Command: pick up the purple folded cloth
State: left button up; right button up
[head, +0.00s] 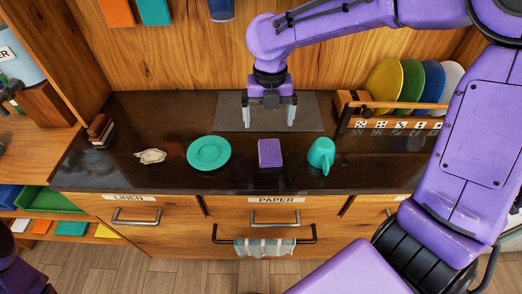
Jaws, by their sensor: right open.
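The purple folded cloth (270,153) lies flat on the dark counter, between a teal saucer and a teal cup. My right gripper (269,118) is above the counter, pointing down, with its two fingers spread and nothing between them. In the picture it is just above and behind the cloth, apart from it. The cloth is fully visible. At the lower left edge a dark purple part of my body shows, but my left gripper does not show.
A teal saucer (209,153) is left of the cloth and a teal cup (321,154) right of it. A crumpled beige item (151,156) lies farther left. A wooden rack (390,122) with colored plates stands at right. A grey mat (230,112) lies behind.

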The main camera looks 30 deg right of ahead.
aim_at(270, 149)
jog(key=f, duration=1.1)
jog(key=shift+s+d+p, duration=0.25)
jog(key=shift+d+p, duration=0.1)
jog(key=shift+d, duration=0.05)
jog(key=shift+w+f, duration=0.15)
jog(key=shift+f, duration=0.1)
jog(key=c, duration=1.1)
